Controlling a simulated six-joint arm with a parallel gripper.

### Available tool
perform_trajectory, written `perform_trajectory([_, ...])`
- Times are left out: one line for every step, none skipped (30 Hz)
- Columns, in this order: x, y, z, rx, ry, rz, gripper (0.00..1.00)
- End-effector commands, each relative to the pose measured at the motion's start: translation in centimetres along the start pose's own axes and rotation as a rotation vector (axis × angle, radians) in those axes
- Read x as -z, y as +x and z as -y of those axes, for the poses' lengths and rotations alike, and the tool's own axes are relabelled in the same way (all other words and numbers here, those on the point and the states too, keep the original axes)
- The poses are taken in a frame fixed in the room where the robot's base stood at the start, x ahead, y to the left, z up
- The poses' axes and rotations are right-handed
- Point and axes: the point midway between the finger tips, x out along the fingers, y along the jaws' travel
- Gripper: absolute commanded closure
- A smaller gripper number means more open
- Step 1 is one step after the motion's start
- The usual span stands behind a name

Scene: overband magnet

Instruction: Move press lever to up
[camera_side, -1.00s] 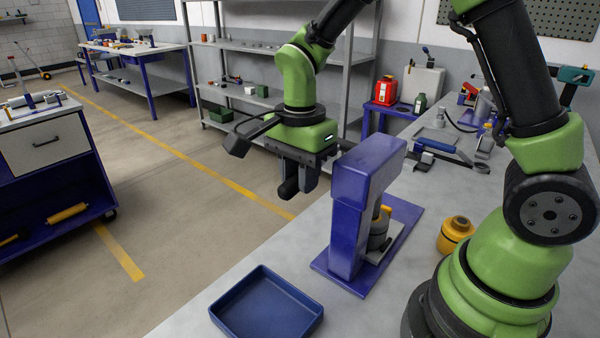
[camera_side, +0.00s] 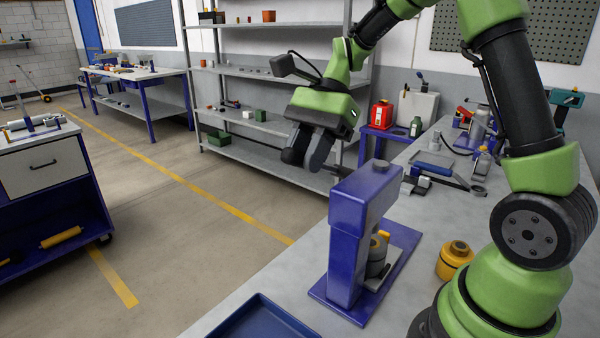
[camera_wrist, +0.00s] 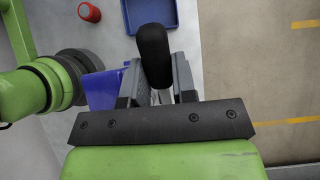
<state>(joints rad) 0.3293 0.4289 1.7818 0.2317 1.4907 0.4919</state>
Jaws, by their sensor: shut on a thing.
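The blue-purple press (camera_side: 348,235) stands upright on the grey bench, with a grey cylindrical part (camera_side: 377,256) under its head. Part of the press also shows in the wrist view (camera_wrist: 102,90). My gripper (camera_side: 310,152) is tilted, above and to the left of the press head in the side view. It is shut on the black grip of the press lever (camera_side: 292,157). In the wrist view the grip (camera_wrist: 153,55) stands between the two fingers of my gripper (camera_wrist: 156,80).
A blue tray (camera_side: 240,318) lies on the bench in front of the press. A yellow container (camera_side: 454,259) stands right of it. A red cylinder (camera_wrist: 89,12) shows in the wrist view. Tools lie farther back on the bench. Open floor lies left of the press.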

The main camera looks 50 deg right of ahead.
Motion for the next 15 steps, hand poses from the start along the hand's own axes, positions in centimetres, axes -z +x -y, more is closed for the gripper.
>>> perform_trajectory([0.2,-0.7,0.1,0.006,0.006,0.04,1.0])
perform_trajectory([0.2,-1.0,0.1,0.007,0.005,0.068,1.0])
perform_trajectory([0.3,-1.4,0.1,0.006,0.005,0.105,1.0])
perform_trajectory([0.3,-1.7,0.1,0.006,0.005,0.132,1.0])
perform_trajectory([0.3,-2.0,0.1,0.006,0.005,0.159,1.0])
perform_trajectory([0.4,-2.4,0.1,0.005,0.004,0.193,1.0])
perform_trajectory([0.4,-2.7,0.1,0.005,0.004,0.218,1.0])
perform_trajectory([0.5,-2.9,0.1,0.004,0.004,0.243,1.0])
perform_trajectory([0.5,-3.3,0.1,0.004,0.004,0.274,1.0])
perform_trajectory([0.6,-3.5,0.1,0.004,0.003,0.297,1.0])
perform_trajectory([0.7,-3.7,0.1,0.004,0.003,0.319,1.0])
perform_trajectory([0.7,-4.0,0.1,0.004,0.002,0.345,1.0])
perform_trajectory([0.8,-4.2,0.1,0.003,0.002,0.364,1.0])
perform_trajectory([0.9,-4.4,0.1,0.003,0.002,0.383,1.0])
perform_trajectory([0.9,-4.7,0.1,0.003,0.002,0.406,1.0])
